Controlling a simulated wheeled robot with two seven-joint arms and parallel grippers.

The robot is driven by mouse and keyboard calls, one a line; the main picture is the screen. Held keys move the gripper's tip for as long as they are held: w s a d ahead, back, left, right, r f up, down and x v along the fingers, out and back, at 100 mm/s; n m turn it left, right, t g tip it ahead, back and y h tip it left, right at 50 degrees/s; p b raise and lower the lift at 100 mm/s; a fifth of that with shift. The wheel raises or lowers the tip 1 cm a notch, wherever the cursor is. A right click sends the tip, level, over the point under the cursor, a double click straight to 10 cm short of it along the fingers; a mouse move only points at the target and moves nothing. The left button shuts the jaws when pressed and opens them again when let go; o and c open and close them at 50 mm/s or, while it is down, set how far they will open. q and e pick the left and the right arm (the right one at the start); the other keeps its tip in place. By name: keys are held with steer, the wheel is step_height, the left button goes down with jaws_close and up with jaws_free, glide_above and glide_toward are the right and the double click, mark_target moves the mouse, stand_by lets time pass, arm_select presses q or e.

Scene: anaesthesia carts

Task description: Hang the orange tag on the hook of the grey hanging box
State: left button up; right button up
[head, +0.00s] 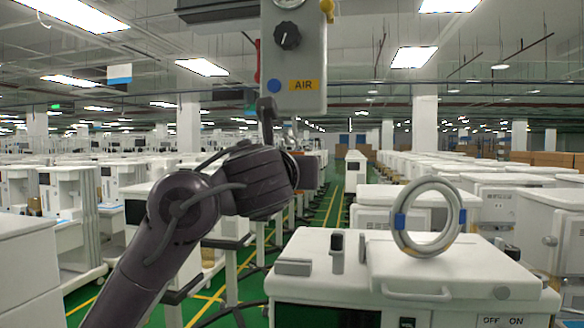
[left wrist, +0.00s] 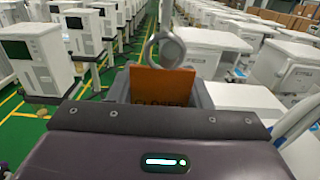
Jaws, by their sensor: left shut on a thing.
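The orange tag (left wrist: 175,84) stands upright in the left wrist view, with dark lettering that seems to read CLOSED. My left gripper (left wrist: 160,98) is shut on its lower part. A grey ring-like loop (left wrist: 152,50) shows just above the tag; I cannot tell whether it belongs to the tag or is the hook. The grey hanging box (head: 297,62), with a dark knob, blue dot and yellow AIR label, hangs at the top middle of the head view. My left arm reaches up below it. The tag is not clearly visible there. My right gripper is out of view.
A white cart (head: 400,288) stands at the front right, with a large grey ring with blue bands (head: 428,217) upright on top. Rows of white carts fill both sides. A green aisle (head: 330,215) with yellow lines runs between them.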

arm_select(q)
steer(key=o, duration=1)
steer(key=shift+o, duration=0.2)
